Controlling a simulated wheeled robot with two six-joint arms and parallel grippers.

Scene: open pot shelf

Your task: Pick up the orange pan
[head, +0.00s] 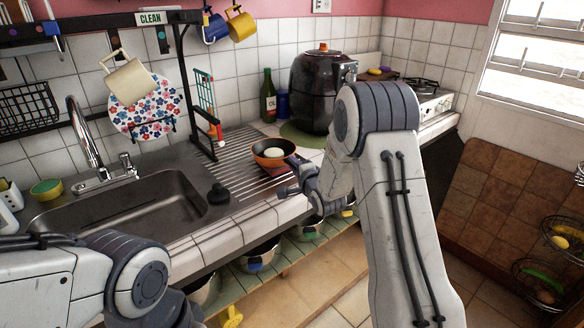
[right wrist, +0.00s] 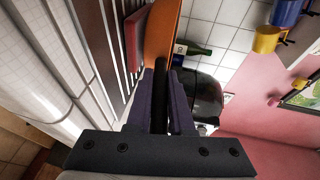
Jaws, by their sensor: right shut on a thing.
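The orange pan (head: 262,160) is on the ribbed metal drainboard side of the sink, with a pale round thing inside it. Its orange side also shows in the right wrist view (right wrist: 161,32). My right gripper (head: 288,188) is at the pan's near right side. In the right wrist view its two dark fingers (right wrist: 161,88) are shut on the pan's dark handle. A flat red thing (right wrist: 135,40) is right beside the pan's underside; I cannot tell whether they touch. My left arm shows at the lower left, but its gripper is out of view.
The sink basin (head: 130,218) lies left of the pan. A black air fryer (head: 316,95) and a green bottle (head: 268,97) stand behind it. A black rack post (head: 190,100) rises at the back left. Pots sit on the shelf below the counter.

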